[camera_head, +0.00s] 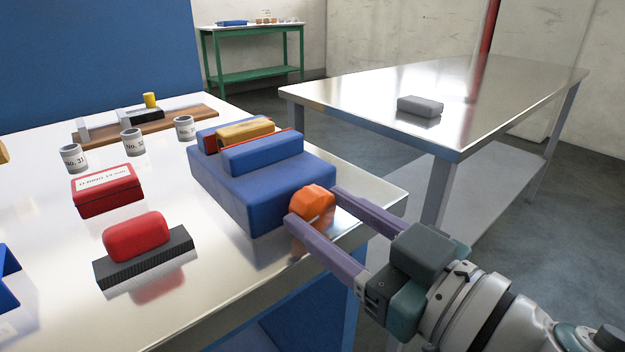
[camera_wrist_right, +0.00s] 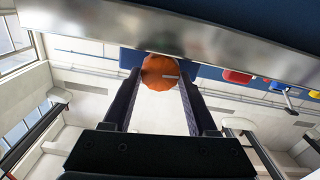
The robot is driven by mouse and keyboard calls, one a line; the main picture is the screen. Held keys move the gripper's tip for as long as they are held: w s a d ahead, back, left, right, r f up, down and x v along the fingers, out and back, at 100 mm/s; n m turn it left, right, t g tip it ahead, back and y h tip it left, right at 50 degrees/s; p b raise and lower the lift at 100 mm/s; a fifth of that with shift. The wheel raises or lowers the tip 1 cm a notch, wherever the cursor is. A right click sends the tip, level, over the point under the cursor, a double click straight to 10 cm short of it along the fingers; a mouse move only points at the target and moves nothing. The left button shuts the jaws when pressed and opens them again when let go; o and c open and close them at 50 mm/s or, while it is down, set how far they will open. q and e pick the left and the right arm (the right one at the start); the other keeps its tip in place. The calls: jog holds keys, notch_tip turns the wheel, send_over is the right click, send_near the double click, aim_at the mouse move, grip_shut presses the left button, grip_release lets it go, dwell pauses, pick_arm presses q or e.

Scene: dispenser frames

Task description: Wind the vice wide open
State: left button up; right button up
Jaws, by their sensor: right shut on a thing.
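The blue vice (camera_head: 250,190) sits at the right corner of the metal bench. Between its two raised jaws a tan block (camera_head: 243,131) shows, with thin red strips along the jaws; I cannot tell how tightly it is held. The orange knob (camera_head: 312,203) is on the vice's front face. My right gripper (camera_head: 312,208) has its two purple fingers on either side of the knob and is shut on it. In the right wrist view the knob (camera_wrist_right: 159,72) lies between the fingertips (camera_wrist_right: 159,80), with a pale mark on its face. My left gripper is not in view.
On the bench (camera_head: 50,290) are a red brush (camera_head: 137,238), a red tin (camera_head: 106,190), several labelled cans (camera_head: 133,142) and a wooden board (camera_head: 145,124) with metal parts. A second metal table (camera_head: 340,89) holds a grey block (camera_head: 420,105). A green table (camera_head: 251,74) stands behind.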

jog(key=shift+s+a+n, duration=0.1)
jog(key=shift+n, duration=3)
jog(key=o, duration=1.3)
jog(key=shift+o, duration=0.3)
jog(key=shift+f, duration=0.1)
